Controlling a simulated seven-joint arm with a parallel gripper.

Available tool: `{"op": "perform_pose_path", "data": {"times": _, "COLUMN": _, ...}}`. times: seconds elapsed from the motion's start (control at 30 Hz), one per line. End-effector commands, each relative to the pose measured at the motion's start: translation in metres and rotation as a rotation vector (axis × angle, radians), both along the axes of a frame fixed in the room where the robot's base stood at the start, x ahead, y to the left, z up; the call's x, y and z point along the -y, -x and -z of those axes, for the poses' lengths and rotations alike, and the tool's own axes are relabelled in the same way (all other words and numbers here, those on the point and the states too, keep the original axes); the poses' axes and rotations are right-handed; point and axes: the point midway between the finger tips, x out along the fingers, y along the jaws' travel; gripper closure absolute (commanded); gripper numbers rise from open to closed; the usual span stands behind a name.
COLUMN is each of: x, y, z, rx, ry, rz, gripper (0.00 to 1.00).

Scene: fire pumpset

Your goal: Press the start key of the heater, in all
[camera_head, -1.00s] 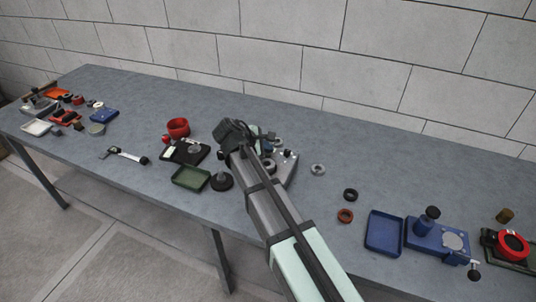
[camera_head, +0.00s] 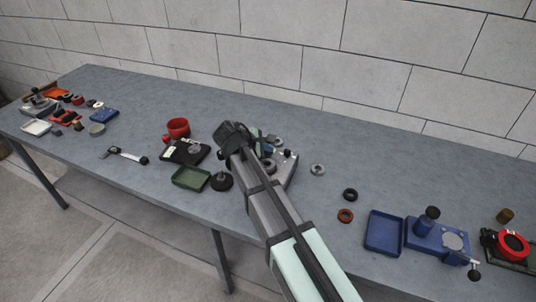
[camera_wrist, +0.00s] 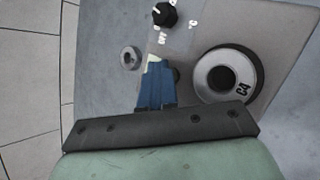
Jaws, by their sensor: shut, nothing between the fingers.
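The grey heater (camera_head: 291,174) stands mid-table in the head view, partly hidden behind my arm. In the wrist view its light grey panel (camera_wrist: 205,32) carries a black knob (camera_wrist: 164,15) with small lettering below it. A metal ring marked C4 (camera_wrist: 206,84) with a dark centre sits on the heater. My gripper (camera_wrist: 154,66) is shut and empty, its blue fingers over the panel's near left part. A small dark round part, partly hidden, shows just right of the fingers. I cannot tell whether it is the start key, or whether the fingertips touch the panel.
A small grey ring (camera_wrist: 130,58) lies left of the heater. In the head view, a black device (camera_head: 184,151), a green tray (camera_head: 191,179) and a red bowl (camera_head: 178,127) stand to the left. A blue tray (camera_head: 383,233) and blue device (camera_head: 438,240) stand right.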

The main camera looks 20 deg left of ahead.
Motion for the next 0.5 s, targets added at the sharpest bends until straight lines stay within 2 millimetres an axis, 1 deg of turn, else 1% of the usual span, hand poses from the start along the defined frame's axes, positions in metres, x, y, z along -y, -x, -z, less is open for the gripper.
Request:
{"op": "perform_pose_path", "data": {"times": 0.3, "x": -0.0001, "y": 0.0001, "z": 0.0003, "rx": -0.001, "ry": -0.001, "rz": 0.0, "gripper": 1.0}}
{"op": "perform_pose_path", "data": {"times": 0.5, "x": -0.0004, "y": -0.0001, "z": -0.0049, "rx": 0.0, "ry": -0.001, "rz": -0.001, "gripper": 1.0}}
